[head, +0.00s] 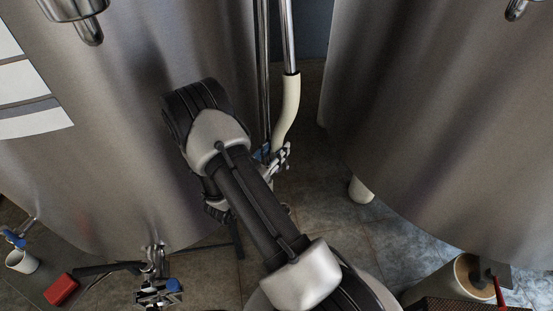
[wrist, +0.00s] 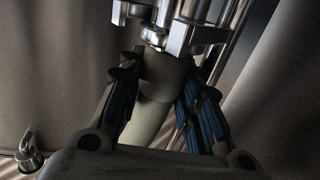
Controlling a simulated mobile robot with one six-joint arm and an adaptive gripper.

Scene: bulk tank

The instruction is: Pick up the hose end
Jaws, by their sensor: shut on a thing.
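The cream hose (head: 286,110) hangs from a steel pipe between the two tanks in the head view. Its lower part runs down to my gripper (head: 272,156), which is partly hidden behind my arm. In the wrist view, my gripper (wrist: 156,88) has its blue-padded fingers on both sides of the cream hose (wrist: 152,112) and is shut on it. A shiny metal fitting (wrist: 182,35) shows at the hose end, just beyond the fingertips.
Large steel tanks stand at the left (head: 110,150) and right (head: 440,130), close to my arm. A pale tank foot (head: 361,190) stands on the tiled floor.

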